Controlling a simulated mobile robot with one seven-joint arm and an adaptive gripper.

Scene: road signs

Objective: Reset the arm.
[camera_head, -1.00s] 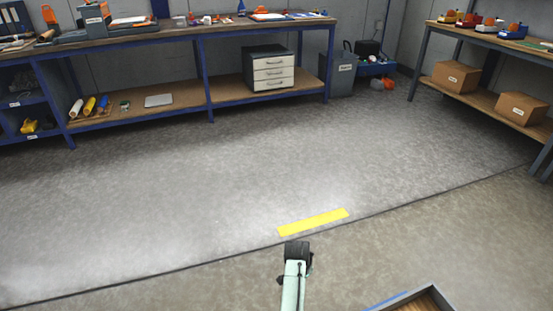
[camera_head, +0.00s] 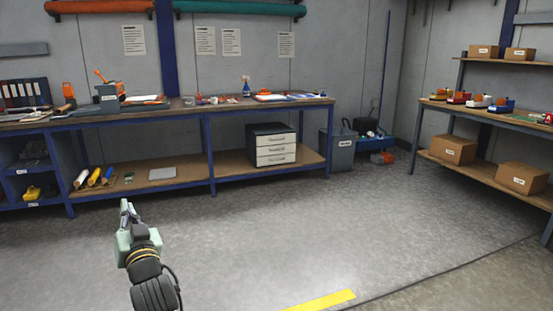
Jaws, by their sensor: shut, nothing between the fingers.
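My gripper (camera_head: 125,207) shows at the lower left of the head view, at the end of my arm, which rises from the bottom edge. It has a pale green body with dark bands and a yellow ring behind it at the wrist. The fingers point up and away from the camera. They are shut with nothing between them. In the picture they lie in front of the grey floor, below the lower shelf of the workbench, and touch nothing that I can see.
A long blue-legged workbench (camera_head: 270,103) runs along the back wall, with a drawer unit (camera_head: 271,146) on its lower shelf. A grey bin (camera_head: 338,152) stands beside it. Shelving with cardboard boxes (camera_head: 453,149) is at right. The floor is open, with a yellow strip (camera_head: 320,301).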

